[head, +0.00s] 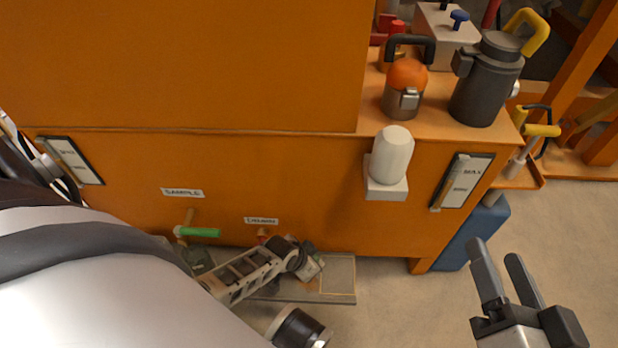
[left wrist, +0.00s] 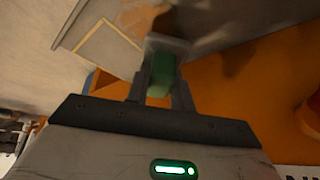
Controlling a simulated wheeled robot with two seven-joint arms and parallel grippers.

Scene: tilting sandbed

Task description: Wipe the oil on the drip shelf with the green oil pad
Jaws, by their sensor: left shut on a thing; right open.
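The drip shelf (head: 338,278) is a flat grey plate low at the front of the orange cabinet; it also shows in the left wrist view (left wrist: 78,32). My left gripper (head: 308,264) is low over the shelf, below the drain label. In the left wrist view its fingers (left wrist: 160,88) are shut on the green oil pad (left wrist: 162,74), whose far end looks pale. A brown smear of oil (left wrist: 148,20) shows just beyond the pad. Whether the pad touches the shelf cannot be told. My right gripper (head: 508,275) is open and empty over the floor at right.
A green-handled sample tap (head: 198,232) sticks out left of my left gripper. A white rounded fitting (head: 392,155) projects from the cabinet front. A dark jug (head: 487,80) and an orange-topped can (head: 405,88) stand on the ledge above.

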